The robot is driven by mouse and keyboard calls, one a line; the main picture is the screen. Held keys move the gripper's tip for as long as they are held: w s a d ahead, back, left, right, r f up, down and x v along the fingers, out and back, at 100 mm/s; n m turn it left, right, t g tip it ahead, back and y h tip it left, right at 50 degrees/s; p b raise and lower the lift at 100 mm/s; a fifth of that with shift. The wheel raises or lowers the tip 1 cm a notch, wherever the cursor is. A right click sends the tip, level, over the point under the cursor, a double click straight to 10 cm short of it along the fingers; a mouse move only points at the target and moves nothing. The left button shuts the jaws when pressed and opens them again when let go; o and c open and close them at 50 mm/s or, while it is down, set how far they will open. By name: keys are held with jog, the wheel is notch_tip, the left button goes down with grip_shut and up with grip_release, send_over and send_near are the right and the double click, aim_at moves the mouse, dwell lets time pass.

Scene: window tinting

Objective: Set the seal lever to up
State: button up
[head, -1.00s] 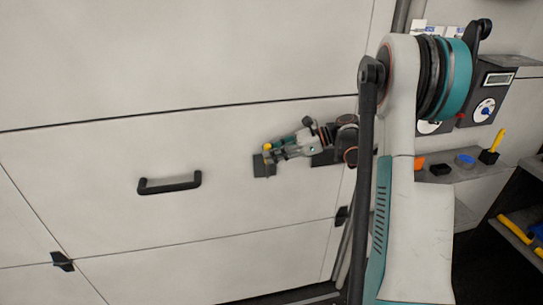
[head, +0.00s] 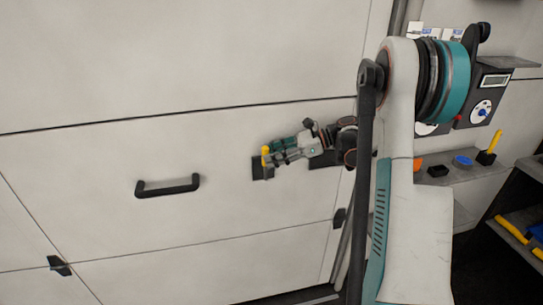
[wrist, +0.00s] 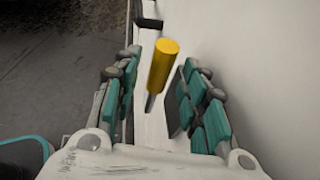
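The seal lever has a yellow handle (head: 265,153) and stands at a dark plate (head: 261,170) on the large white panel. In the head view it points roughly upward, partly covered by my gripper (head: 273,157). In the wrist view the yellow handle (wrist: 163,64) rises on a thin metal stem between the two teal-padded fingers of my gripper (wrist: 160,95). The fingers are apart, with a gap showing on both sides of the handle. I see no clear contact.
A black pull handle (head: 168,186) is on the panel left of the lever. A black latch (head: 60,265) sits at the lower left seam. At right are a control box with a dial (head: 483,108), a shelf with small items (head: 460,175), and a lower rack with yellow tools (head: 515,230).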

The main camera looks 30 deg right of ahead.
jog(key=v, duration=1.1)
jog(key=shift+s+d, duration=0.1)
